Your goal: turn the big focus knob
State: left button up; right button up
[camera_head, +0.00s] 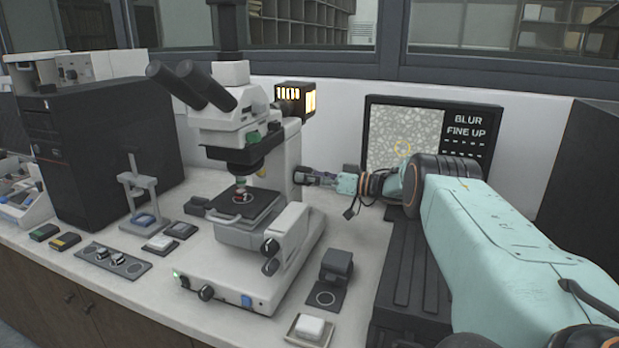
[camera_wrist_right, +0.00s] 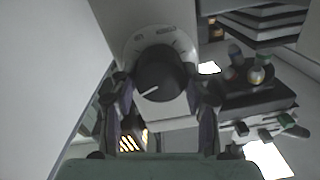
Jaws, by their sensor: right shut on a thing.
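The microscope (camera_head: 287,145) stands on the bench in the head view. My right gripper (camera_head: 308,177) reaches in from the right to the side of its column. In the right wrist view, the big focus knob (camera_wrist_right: 160,76) is round and dark with a white pointer line, on a pale round plate with marks. The two fingers of my right gripper (camera_wrist_right: 162,92) are on either side of it, shut on it. In the head view the gripper mostly hides this knob. My left gripper is not in view.
A screen (camera_head: 400,140) behind my right arm reads "BLUR FINE UP" beside a speckled picture with a yellow circle. Smaller dark knobs (camera_head: 270,248) sit lower on the microscope. A dark block (camera_head: 336,264) and a small white dish (camera_head: 310,328) stand front right.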

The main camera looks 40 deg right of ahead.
jog(key=o, duration=1.1)
jog(key=shift+o, duration=0.2)
jog(key=shift+s, duration=0.1)
jog(key=v, duration=0.7)
jog(key=shift+s+d, duration=0.1)
jog(key=shift+s, duration=0.05)
dwell(0.8)
